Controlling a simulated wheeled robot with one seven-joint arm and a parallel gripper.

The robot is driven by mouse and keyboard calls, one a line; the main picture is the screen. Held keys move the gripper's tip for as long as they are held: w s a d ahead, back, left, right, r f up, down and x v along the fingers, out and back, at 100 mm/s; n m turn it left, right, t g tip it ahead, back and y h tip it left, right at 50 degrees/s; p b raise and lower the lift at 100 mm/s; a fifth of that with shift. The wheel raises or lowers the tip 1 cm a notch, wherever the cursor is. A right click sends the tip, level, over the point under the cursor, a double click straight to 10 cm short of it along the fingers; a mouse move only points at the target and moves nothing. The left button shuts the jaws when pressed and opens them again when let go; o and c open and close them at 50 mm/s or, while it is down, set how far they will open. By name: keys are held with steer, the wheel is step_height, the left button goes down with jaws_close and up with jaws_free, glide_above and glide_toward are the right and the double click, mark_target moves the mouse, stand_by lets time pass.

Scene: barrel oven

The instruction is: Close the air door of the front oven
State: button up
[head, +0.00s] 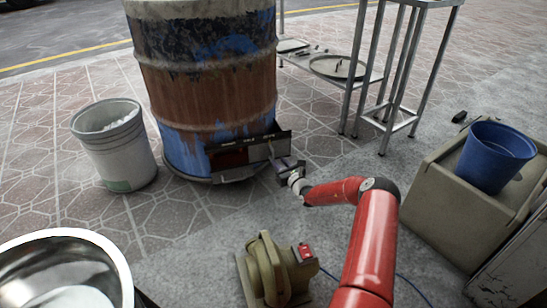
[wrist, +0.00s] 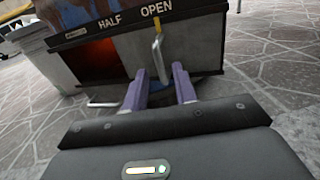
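The front oven is a rusty barrel (head: 205,95) with blue and black bands in the head view. Low on it is a dark air-door frame (head: 235,150), whose strip reads HALF and OPEN in the wrist view (wrist: 100,27). The grey sliding air door (wrist: 190,45) stands on the right under OPEN, leaving a reddish-glowing opening (wrist: 100,58) on the left. A metal handle (wrist: 157,48) sticks out of the door below a yellow mark. My gripper (wrist: 158,72) is open, its two purple fingers on either side of the handle in the picture; contact cannot be told. It also shows in the head view (head: 280,167).
A bucket (head: 112,145) stands left of the barrel. A blower (head: 270,270) sits on the ground in front. A metal stand (head: 395,75) is behind right; a beige box (head: 455,190) with a blue bucket (head: 495,155) is at right. A steel bowl (head: 65,265) is at lower left.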

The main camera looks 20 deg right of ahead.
mark_target(273, 155)
steer(key=shift+w+a+b, duration=0.2)
steer(key=shift+w+b, duration=0.05)
steer(key=shift+w, duration=0.7)
steer(key=shift+w+a+b, duration=0.15)
steer(key=shift+w+b, duration=0.1)
steer(key=shift+w, duration=0.75)
steer(key=shift+w+a+b, duration=0.2)
steer(key=shift+w+b, duration=0.05)
steer(key=shift+w, duration=0.7)
steer(key=shift+c, duration=0.5)
jaws_close()
